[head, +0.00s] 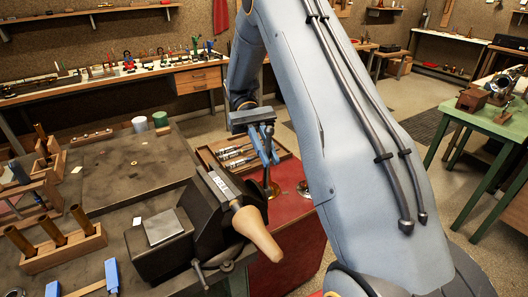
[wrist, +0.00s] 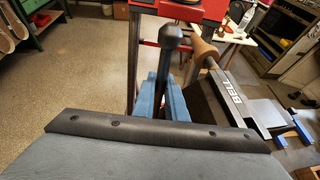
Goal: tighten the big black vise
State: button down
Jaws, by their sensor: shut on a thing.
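The big black vise (head: 200,215) stands at the front right corner of the dark bench, with a BELL label on its top. It also shows in the wrist view (wrist: 225,95), at the right. A tan tapered piece (head: 257,235) sticks out from its jaw end. A thin metal rod (head: 202,276) hangs at its lower front. My gripper (head: 266,150) is behind and above the vise, its blue fingers pointing down. In the wrist view the fingers close around a dark bar with a rounded head (wrist: 172,40). Whether this bar joins the vise is hidden.
A wooden tray of tools (head: 240,150) lies on a red surface behind the vise.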

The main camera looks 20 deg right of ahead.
jog(key=shift+w+d, duration=0.1)
jog(key=shift+w, duration=0.2)
jog(key=c, duration=1.8)
grip_release()
jog(key=shift+d, duration=0.1)
jog(key=shift+a, duration=0.2)
